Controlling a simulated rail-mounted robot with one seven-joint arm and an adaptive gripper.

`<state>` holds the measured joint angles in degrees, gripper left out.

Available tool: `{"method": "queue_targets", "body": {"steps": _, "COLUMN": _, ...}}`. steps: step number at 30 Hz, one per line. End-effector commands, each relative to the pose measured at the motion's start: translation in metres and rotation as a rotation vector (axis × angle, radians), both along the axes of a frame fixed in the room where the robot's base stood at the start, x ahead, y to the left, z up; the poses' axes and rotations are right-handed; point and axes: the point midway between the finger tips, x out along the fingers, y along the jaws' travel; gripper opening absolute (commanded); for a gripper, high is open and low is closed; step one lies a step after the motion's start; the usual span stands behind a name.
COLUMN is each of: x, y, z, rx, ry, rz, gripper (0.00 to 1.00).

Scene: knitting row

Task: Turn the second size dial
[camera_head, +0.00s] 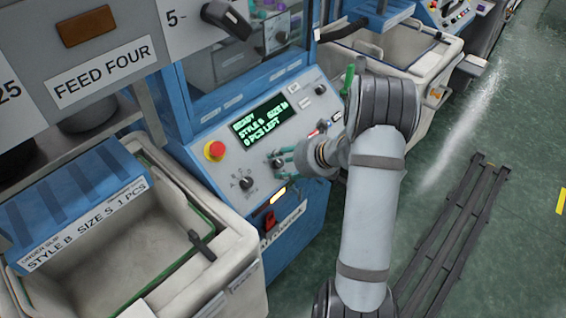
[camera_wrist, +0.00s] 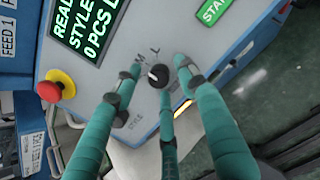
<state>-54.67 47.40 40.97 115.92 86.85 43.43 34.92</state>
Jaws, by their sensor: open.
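The size dial (camera_wrist: 158,75) is a small black knob with a white mark, on the grey sloped panel of the blue machine. The letters M and L show above it in the wrist view. My gripper (camera_wrist: 150,86) has teal fingers, open and spread around the knob; I cannot tell whether any finger touches it. In the head view my gripper (camera_head: 283,160) is at the panel and partly covers this dial. The green-lettered display (camera_head: 262,122) reads READY, STYLE B, a size that looks like M, and 0 PCS LEFT.
A red stop button (camera_head: 215,151) and another black dial (camera_head: 246,183) sit left of my gripper on the panel. A green START button (camera_wrist: 214,10) is at upper right in the wrist view. A bin (camera_head: 236,240) with a STYLE B SIZE S card (camera_head: 85,228) stands at left.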

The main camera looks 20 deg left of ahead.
Motion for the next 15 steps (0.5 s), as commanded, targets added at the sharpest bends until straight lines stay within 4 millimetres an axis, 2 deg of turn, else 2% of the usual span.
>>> {"method": "queue_targets", "body": {"steps": 15, "x": -0.0001, "y": -0.0006, "z": 0.0001, "rx": 0.0, "ry": 0.0, "rz": 0.0, "gripper": 0.13}}
